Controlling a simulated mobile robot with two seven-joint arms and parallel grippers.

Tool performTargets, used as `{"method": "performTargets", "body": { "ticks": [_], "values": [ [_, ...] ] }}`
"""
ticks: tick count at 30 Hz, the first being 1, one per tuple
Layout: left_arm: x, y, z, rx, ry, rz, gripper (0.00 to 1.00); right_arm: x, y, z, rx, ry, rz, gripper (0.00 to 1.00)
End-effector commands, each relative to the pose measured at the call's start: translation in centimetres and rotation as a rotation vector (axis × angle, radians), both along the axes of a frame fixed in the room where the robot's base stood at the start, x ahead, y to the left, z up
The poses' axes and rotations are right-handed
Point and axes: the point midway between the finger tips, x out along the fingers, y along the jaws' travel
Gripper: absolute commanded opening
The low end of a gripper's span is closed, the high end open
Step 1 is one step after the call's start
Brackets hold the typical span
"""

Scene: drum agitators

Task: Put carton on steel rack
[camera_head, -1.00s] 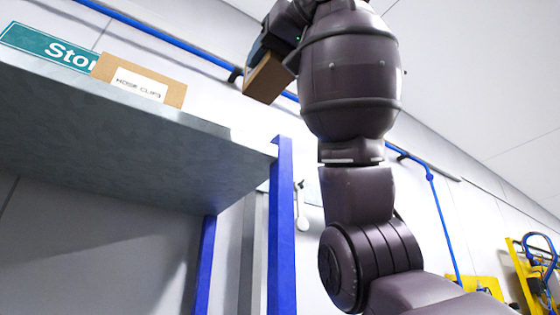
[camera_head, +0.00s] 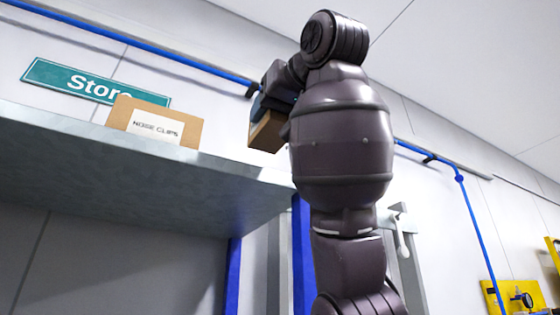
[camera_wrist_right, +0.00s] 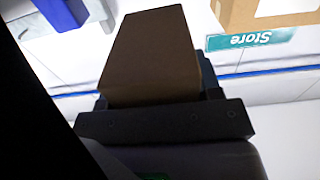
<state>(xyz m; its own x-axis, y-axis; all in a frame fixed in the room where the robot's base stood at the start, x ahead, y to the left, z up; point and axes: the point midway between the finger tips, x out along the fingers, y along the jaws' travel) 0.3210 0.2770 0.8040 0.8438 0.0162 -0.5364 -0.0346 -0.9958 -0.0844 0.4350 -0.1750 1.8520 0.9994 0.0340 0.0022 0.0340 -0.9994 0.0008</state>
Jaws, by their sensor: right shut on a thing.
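A brown carton (camera_head: 268,131) is held by my right gripper (camera_head: 270,112), to the right of the steel rack's top shelf and near its height. In the right wrist view the carton (camera_wrist_right: 152,55) fills the space between the jaws, and the gripper (camera_wrist_right: 165,110) is shut on it. The steel rack (camera_head: 150,180) has a grey top shelf seen from below and blue posts. My right arm hides part of the gripper and the rack's right end. My left gripper is not in view.
A cardboard box labelled "HOSE CLIPS" (camera_head: 155,122) stands on the shelf's front edge, left of the held carton. Behind it are a green "Store" sign (camera_head: 75,80) and a blue wall pipe (camera_head: 130,40). The shelf between box and carton looks clear.

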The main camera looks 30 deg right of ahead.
Motion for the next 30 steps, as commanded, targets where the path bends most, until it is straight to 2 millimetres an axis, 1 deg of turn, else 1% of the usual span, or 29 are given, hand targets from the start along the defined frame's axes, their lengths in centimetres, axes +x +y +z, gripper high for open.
{"method": "performTargets", "body": {
  "ticks": [1, 6, 15, 30],
  "values": [
    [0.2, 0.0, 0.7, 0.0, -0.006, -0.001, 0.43, 0.2, 0.0, 0.2, 0.0, 0.0, 0.001, 0.26],
    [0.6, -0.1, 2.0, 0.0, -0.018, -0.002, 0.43, 1.0, 0.0, -0.1, 0.001, 0.003, 0.001, 0.26],
    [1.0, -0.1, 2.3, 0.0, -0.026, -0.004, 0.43, 3.0, 0.0, -0.5, 0.001, 0.004, -0.001, 0.26],
    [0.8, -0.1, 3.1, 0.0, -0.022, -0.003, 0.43, 6.1, 0.2, -0.6, 0.001, 0.003, 0.0, 0.26]
  ]
}}
